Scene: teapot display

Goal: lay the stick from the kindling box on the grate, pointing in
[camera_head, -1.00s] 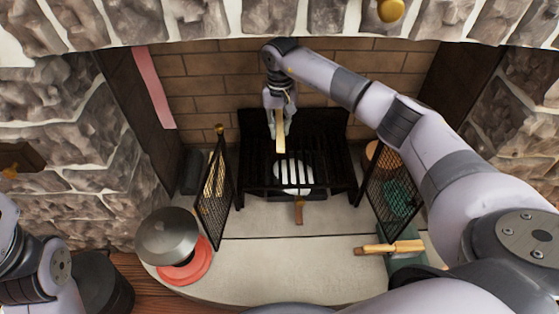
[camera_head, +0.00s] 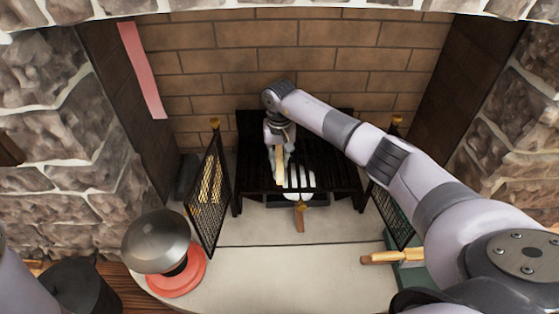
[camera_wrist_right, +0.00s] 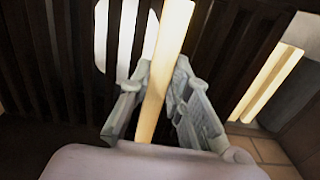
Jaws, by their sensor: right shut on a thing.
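My right gripper (camera_head: 280,168) is shut on a pale wooden stick (camera_head: 279,160) over the black grate (camera_head: 330,165) in the fireplace. In the right wrist view the stick (camera_wrist_right: 163,70) runs between the two fingers (camera_wrist_right: 157,100), lengthwise along the dark bars (camera_wrist_right: 40,60). I cannot tell whether the stick touches the bars. A green box (camera_head: 408,275) with light sticks (camera_head: 392,256) across its top is at the lower right, partly hidden by my right arm. My left gripper is not in view.
Black mesh screens stand left (camera_head: 208,195) and right (camera_head: 388,205) of the grate. A grey metal pan or lid (camera_head: 157,240) sits above a red disc (camera_head: 180,280).

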